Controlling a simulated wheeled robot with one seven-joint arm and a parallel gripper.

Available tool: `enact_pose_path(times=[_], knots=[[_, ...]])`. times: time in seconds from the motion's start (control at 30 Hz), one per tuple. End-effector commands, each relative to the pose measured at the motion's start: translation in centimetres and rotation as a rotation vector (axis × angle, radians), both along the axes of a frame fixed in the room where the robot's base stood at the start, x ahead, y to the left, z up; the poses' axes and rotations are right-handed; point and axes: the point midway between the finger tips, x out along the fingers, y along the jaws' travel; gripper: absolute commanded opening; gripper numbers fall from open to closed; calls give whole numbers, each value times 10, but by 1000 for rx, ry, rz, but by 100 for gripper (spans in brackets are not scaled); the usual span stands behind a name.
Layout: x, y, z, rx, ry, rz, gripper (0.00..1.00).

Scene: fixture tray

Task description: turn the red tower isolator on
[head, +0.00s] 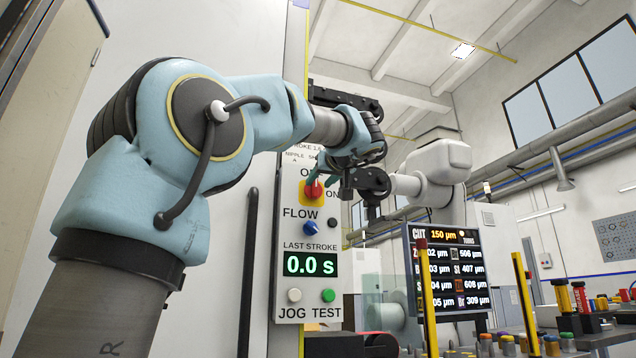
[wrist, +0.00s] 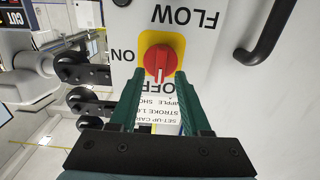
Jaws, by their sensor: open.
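The red isolator knob (wrist: 161,58) sits on a yellow plate on a light panel. Its white mark points towards the OFF label, with the ON label to one side. In the head view the knob (head: 313,190) is partly hidden by my gripper (head: 322,182). My gripper (wrist: 159,76) is open, with its green fingers reaching to either side of the knob's OFF end in the wrist view. I see a gap between the fingers, and I cannot tell whether either touches the knob.
Below the isolator are a blue FLOW knob (head: 310,228), a 0.0 s display (head: 310,264), a white JOG button (head: 294,295) and a green TEST button (head: 328,295). A dark handle (wrist: 267,32) is beside the panel. A screen (head: 444,270) stands to the right.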

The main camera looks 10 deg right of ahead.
Motion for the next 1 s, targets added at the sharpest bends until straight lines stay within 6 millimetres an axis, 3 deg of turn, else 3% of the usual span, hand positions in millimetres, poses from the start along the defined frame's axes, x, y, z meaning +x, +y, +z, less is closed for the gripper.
enact_pose_path(times=[0.2, 0.5, 0.93, 1.0], knots=[[19, 3, 0, 0, 0, 1, 48], [21, 3, 0, 0, 0, 0, 48], [21, 3, 0, 0, 0, 0, 0], [21, 3, 0, 0, 0, 0, 0]])
